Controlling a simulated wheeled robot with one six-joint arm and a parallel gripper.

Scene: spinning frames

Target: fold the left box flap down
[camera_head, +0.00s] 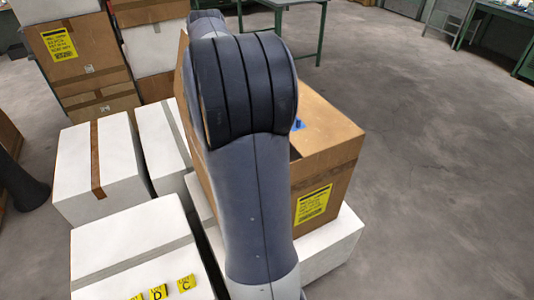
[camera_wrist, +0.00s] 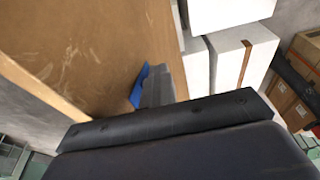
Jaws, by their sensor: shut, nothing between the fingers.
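The brown cardboard box (camera_head: 325,180) stands on a white box, with a yellow label on its front. A top panel (camera_head: 330,122) lies flat on its right side. A brown panel (camera_head: 184,75) rises on its left, probably the left flap; my arm hides most of it and the box opening. In the wrist view, my gripper (camera_wrist: 150,86) is shut and empty, with blue at its tips, close beside a broad brown cardboard surface (camera_wrist: 85,50). Contact cannot be told. A small blue patch above the box in the head view looks like its tip.
White boxes (camera_head: 95,170) with tape stand to the left, one with small yellow tags (camera_head: 158,292). Brown boxes (camera_head: 75,50) are stacked behind. Green tables (camera_head: 300,5) stand at the back. The floor (camera_head: 430,170) to the right is clear.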

